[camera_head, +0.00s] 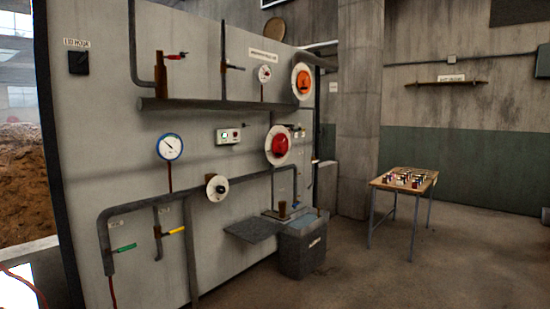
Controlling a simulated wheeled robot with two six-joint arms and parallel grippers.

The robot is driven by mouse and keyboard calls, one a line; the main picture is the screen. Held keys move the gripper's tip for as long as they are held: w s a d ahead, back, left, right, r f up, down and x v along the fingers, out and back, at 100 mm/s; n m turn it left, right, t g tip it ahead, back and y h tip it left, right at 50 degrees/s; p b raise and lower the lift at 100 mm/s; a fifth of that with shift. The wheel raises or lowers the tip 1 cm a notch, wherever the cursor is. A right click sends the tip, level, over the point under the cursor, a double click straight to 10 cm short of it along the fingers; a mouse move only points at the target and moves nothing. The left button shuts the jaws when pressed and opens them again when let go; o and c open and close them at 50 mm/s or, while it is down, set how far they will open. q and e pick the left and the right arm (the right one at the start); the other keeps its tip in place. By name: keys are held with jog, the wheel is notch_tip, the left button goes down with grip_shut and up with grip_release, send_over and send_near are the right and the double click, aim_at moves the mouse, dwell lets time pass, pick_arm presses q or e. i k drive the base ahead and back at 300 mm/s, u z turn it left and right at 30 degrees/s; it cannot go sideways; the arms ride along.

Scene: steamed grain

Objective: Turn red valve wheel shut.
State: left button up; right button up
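A round red part (279,146) on a pale disc is mounted toward the right of the grey wall panel. It may be the red valve wheel, but it is too small to make out spokes or how far it is turned. A small red lever handle (176,56) sits on a pipe at the upper left of the panel. Neither of my grippers shows in the head view.
The panel (225,185) also carries an orange round fitting (304,82), a blue-rimmed gauge (170,147), a green lever (124,248), a yellow lever (174,231) and pipes. A grey bin (303,248) stands at its foot. A table (403,171) holds small items. Floor between is clear.

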aim_at(280, 143)
jog(key=z, duration=0.3)
jog(key=i, duration=4.55)
jog(key=u, duration=0.2)
